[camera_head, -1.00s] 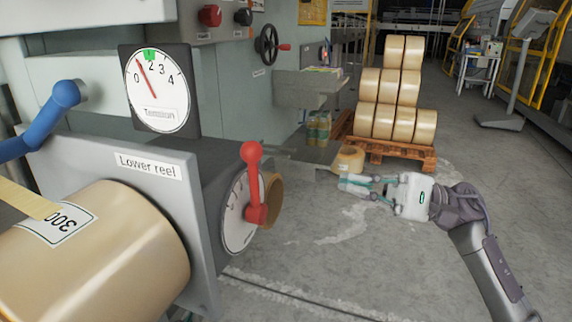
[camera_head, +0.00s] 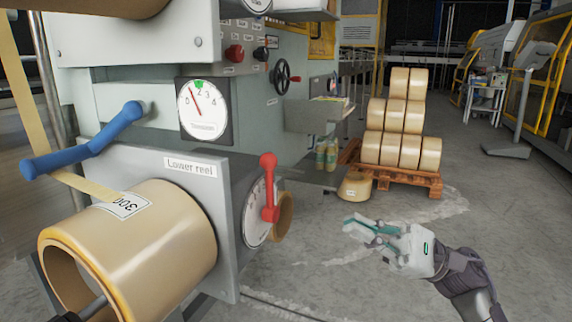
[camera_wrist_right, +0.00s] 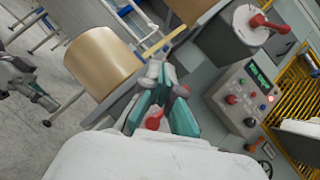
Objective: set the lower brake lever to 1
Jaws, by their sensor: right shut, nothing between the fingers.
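The lower brake lever (camera_head: 268,185) is red, with a round knob, and stands about upright. It is in front of a white dial (camera_head: 254,222) on the side of the lower reel housing; its numbers are too small to read. My right gripper (camera_head: 352,224) is shut and empty, to the right of the lever and apart from it. In the right wrist view my right gripper's teal fingers (camera_wrist_right: 160,80) meet, and a red knob (camera_wrist_right: 153,121) shows between them. What appears to be my left gripper (camera_wrist_right: 42,98) is at the left edge of the wrist view; its jaws are unclear.
The lower reel (camera_head: 150,240) and a blue arm (camera_head: 90,150) are left of the lever. A tension gauge (camera_head: 203,110) is above. A loose roll (camera_head: 355,187) and a loaded pallet (camera_head: 400,175) stand behind. Open floor (camera_head: 350,285) is around my right gripper.

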